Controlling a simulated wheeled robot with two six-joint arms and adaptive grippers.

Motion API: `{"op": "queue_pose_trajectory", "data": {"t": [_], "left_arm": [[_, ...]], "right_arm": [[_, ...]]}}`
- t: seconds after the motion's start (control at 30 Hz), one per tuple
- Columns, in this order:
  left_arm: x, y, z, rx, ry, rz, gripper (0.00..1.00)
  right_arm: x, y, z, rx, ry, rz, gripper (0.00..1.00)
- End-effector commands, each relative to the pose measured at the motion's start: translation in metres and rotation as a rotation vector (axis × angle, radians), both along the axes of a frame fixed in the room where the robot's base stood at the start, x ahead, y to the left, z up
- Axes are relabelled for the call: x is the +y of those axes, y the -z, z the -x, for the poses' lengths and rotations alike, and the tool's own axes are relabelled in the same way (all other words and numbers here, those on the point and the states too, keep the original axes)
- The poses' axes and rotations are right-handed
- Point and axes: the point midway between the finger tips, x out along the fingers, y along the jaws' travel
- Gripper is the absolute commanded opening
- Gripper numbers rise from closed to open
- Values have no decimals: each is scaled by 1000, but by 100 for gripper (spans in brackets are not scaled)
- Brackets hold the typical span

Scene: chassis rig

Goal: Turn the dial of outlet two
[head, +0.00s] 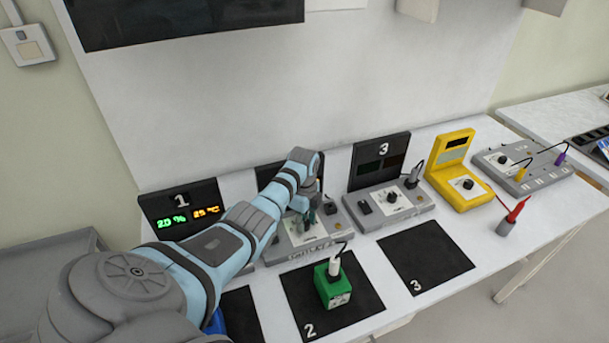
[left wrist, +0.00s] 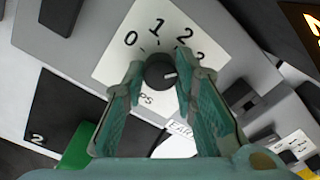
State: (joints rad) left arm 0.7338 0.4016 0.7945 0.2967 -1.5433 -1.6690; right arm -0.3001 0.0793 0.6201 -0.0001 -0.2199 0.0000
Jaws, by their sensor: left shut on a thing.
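The outlet two unit (head: 285,250) is a grey box behind mat 2, with a dark display board (head: 268,175) mostly covered by my left arm. Its dial is hidden in the head view. In the left wrist view the round black dial (left wrist: 159,71) sits on a white plate (left wrist: 120,62) marked 0, 1, 2 and a partly covered further number. The dial's white mark points right. My left gripper (head: 309,222) is over the unit, and its green fingers (left wrist: 156,84) are shut on the dial, one on each side. My right gripper is not in view.
A green block (head: 333,290) with a cable stands on black mat 2 (head: 362,291). Outlet one (head: 180,214) is left, its display lit; outlet three (head: 393,205) and a yellow device (head: 462,187) are right. Mat 3 (head: 438,266) is empty.

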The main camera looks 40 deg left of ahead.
Motion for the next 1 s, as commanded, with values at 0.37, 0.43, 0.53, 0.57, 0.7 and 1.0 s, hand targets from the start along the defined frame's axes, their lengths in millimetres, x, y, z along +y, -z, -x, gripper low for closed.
{"op": "queue_pose_trajectory", "data": {"t": [0.37, 0.43, 0.53, 0.57, 0.7, 1.0], "left_arm": [[-2, 2, 1, 4, 83, 5, 0], [-2, 2, 1, 5, 85, 5, 0], [-2, 2, 2, 5, 85, 5, 0], [-2, 2, 2, 5, 84, 5, 0], [-2, 2, 2, 6, 84, 6, 29], [-1, 1, 1, 3, 82, 2, 46]], "right_arm": [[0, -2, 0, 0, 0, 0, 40], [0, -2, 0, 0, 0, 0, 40], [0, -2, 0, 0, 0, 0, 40], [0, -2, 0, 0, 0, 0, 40], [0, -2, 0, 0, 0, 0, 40], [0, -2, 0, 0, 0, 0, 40]]}}
